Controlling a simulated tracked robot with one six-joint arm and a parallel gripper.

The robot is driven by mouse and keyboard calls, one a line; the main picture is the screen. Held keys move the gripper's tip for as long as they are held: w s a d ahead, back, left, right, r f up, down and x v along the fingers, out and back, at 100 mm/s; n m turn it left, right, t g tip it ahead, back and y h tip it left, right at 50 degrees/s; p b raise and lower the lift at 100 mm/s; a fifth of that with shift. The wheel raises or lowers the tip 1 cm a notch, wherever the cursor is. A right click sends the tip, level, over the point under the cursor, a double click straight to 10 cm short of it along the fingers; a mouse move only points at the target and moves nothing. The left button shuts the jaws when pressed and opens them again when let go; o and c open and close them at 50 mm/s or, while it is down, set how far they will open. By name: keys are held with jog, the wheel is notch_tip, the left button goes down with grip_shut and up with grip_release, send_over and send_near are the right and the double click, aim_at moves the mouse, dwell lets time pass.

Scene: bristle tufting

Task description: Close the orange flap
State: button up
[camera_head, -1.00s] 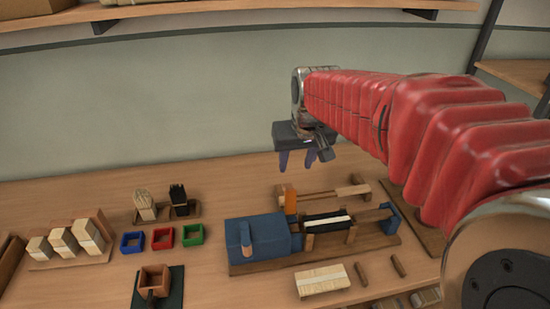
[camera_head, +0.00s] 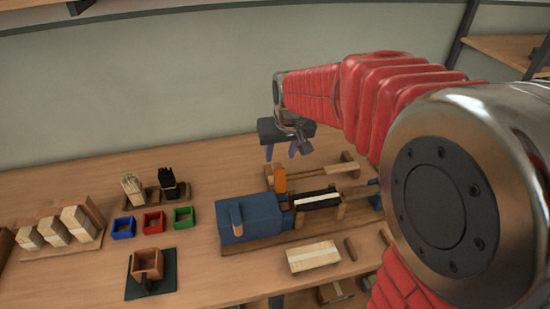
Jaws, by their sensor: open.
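The orange flap (camera_head: 280,180) stands upright on the wooden frame behind the blue machine (camera_head: 250,218), near the blue body's right end. My gripper (camera_head: 281,153) hangs just above and behind the flap in the picture, with its two purple fingers pointing down and apart. The gripper is open and nothing shows between the fingers. Whether the fingertips touch the flap cannot be told, but a small gap seems to show.
A light wooden block (camera_head: 313,257) lies in front of the machine. Blue (camera_head: 123,228), red (camera_head: 153,222) and green (camera_head: 184,217) square frames, a brown box (camera_head: 147,264) and bristle bundles (camera_head: 133,189) stand at left.

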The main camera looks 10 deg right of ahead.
aim_at(277, 165)
jog(key=shift+x, duration=3.55)
grip_shut()
